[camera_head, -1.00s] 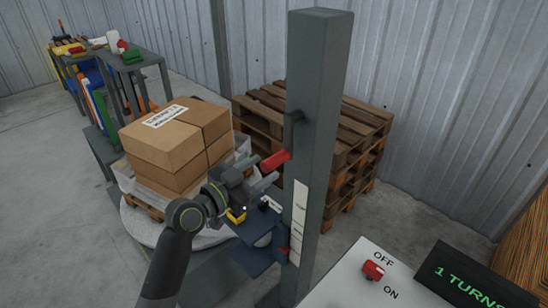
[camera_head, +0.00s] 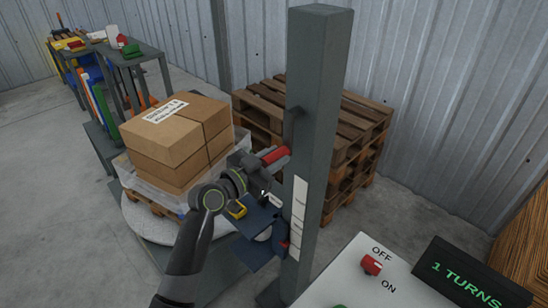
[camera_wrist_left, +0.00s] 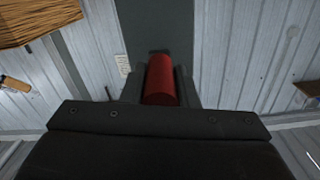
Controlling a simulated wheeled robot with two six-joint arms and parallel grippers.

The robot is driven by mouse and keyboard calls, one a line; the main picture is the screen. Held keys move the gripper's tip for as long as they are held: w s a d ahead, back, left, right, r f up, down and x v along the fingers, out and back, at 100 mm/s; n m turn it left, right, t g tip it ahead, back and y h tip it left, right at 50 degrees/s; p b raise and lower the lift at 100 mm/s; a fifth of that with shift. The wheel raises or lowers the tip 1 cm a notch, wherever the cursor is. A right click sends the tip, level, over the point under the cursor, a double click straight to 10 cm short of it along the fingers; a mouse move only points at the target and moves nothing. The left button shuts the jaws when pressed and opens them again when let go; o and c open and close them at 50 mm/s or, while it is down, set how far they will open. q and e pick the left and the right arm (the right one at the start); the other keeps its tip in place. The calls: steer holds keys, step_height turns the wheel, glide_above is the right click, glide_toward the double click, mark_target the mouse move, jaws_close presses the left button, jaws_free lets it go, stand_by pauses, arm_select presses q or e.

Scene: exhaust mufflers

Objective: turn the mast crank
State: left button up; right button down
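The mast (camera_head: 318,110) is a tall grey-green square post right of centre in the head view. In the left wrist view the red handle (camera_wrist_left: 161,80) lies lengthwise between the two dark fingers (camera_wrist_left: 160,90), with no clear gap. My right gripper is not in view.
A taped cardboard box (camera_head: 175,140) sits on a wrapped pallet load left of my arm. Wooden pallets (camera_head: 355,130) are stacked behind the mast. A white panel (camera_head: 345,275) with a red OFF/ON knob (camera_head: 372,264) and a "1 TURNS" display (camera_head: 465,275) stands at front right.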

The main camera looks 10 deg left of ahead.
arm_select(q)
jaws_close()
steer(key=shift+w+a+f+b, duration=0.1)
steer(key=shift+a+f+b, duration=0.05)
steer(key=shift+b, duration=0.45)
steer(key=w+a+r+m+b, duration=0.5)
steer(key=a+r+m+b, duration=0.2)
steer(key=m+b, duration=0.9)
steer(key=shift+a+r+b, duration=0.35)
steer(key=shift+r+b, duration=0.2)
steer(key=shift+r, duration=0.9)
